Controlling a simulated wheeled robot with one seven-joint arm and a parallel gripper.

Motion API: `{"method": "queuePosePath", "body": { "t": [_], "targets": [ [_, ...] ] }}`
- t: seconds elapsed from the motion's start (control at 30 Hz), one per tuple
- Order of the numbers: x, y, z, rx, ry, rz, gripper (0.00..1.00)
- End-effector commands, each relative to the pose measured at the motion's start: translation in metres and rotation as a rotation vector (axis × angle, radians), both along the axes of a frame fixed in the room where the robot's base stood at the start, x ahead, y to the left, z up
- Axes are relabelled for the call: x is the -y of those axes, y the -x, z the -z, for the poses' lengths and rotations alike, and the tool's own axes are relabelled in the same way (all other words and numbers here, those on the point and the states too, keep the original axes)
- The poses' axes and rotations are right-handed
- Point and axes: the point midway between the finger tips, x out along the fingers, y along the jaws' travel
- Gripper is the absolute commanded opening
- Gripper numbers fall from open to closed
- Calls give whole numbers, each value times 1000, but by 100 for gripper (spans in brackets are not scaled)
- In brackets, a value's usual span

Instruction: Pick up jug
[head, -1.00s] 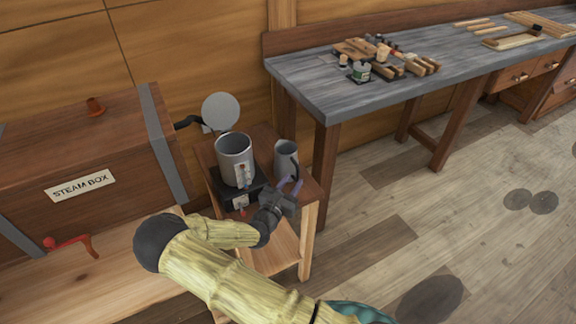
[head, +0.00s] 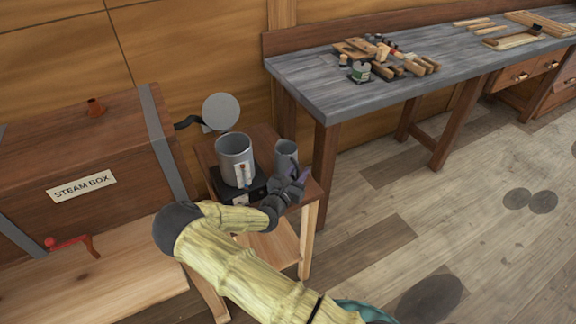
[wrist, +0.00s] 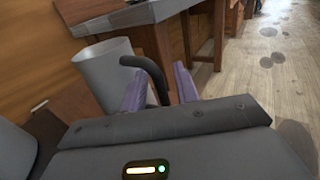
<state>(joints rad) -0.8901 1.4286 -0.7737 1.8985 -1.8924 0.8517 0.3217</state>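The jug is a small grey cylinder (head: 286,154) with a black handle. It stands on the right part of a small wooden side table. My gripper (head: 296,184) is in front of it, on its near right side. In the wrist view, the jug (wrist: 104,74) is left of the fingers, and its black handle (wrist: 147,72) reaches between the two purple fingertips (wrist: 160,85). The fingers look apart, with a gap on the handle's right. Contact with the left finger cannot be told. My gripper hides the lower part of the jug in the head view.
A larger grey pot (head: 234,157) stands on a black base (head: 240,190), close left of the jug. The side table (head: 262,137) is small. A steam box (head: 80,160) is left, and a grey workbench (head: 330,90) with tools is behind right. Open floor lies right.

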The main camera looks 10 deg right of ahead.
Motion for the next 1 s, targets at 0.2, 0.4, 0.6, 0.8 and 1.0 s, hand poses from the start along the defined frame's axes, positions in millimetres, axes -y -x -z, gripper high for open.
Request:
{"method": "queuePosePath", "body": {
  "t": [0.2, 0.4, 0.6, 0.8, 1.0],
  "targets": [
    [0, 0, 0, 0, 0, 0, 0],
    [0, 0, -2, 5, 0, 0, 0],
    [0, 0, -2, 4, 0, 0, 0],
    [0, 0, -6, 5, 0, 1, 0],
    [0, -1, -15, 6, -1, 0, 0]
  ]
}}
